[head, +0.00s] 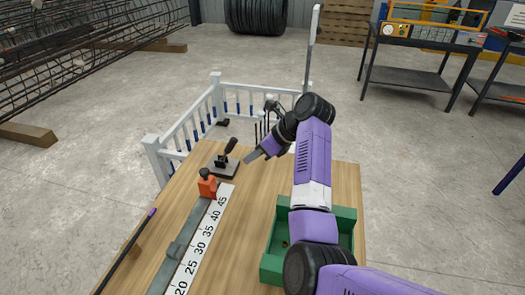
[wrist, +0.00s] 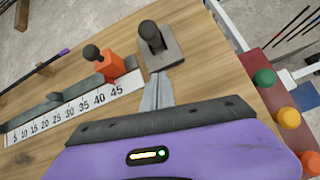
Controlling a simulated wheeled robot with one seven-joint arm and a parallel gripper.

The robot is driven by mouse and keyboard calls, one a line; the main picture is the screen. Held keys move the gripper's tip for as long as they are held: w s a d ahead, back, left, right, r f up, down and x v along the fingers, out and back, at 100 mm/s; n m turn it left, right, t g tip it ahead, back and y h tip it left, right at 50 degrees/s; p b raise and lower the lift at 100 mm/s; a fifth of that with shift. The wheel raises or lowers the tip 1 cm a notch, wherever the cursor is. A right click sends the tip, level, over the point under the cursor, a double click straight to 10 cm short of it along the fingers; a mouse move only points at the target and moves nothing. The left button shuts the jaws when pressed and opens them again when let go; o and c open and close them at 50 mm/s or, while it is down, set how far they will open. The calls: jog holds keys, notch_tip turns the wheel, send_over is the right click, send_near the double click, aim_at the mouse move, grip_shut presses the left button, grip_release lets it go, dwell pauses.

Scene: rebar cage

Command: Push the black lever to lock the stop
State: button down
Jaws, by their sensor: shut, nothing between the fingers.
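My gripper (head: 247,159) is shut and empty, just right of the lever. In the wrist view its fingertips (wrist: 159,76) point at the plate's near edge; I cannot tell whether they touch.
The scale (head: 205,243) runs along the table's left part. A green tray (head: 343,232) lies under my arm. A dark rod with a purple end (head: 127,247) lies at the left edge. A white railing (head: 172,141) stands beyond the table. Bare wood lies between scale and tray.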

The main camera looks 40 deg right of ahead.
aim_at(228, 151)
jog(key=shift+w+a+r, duration=0.35)
jog(key=shift+w+r, duration=0.15)
jog(key=shift+w, duration=0.2)
jog(key=shift+w+a+r, duration=0.3)
jog(key=shift+w+r, duration=0.2)
jog(key=shift+w, duration=0.2)
jog(key=shift+r+p, duration=0.15)
jog(key=shift+p, duration=0.15)
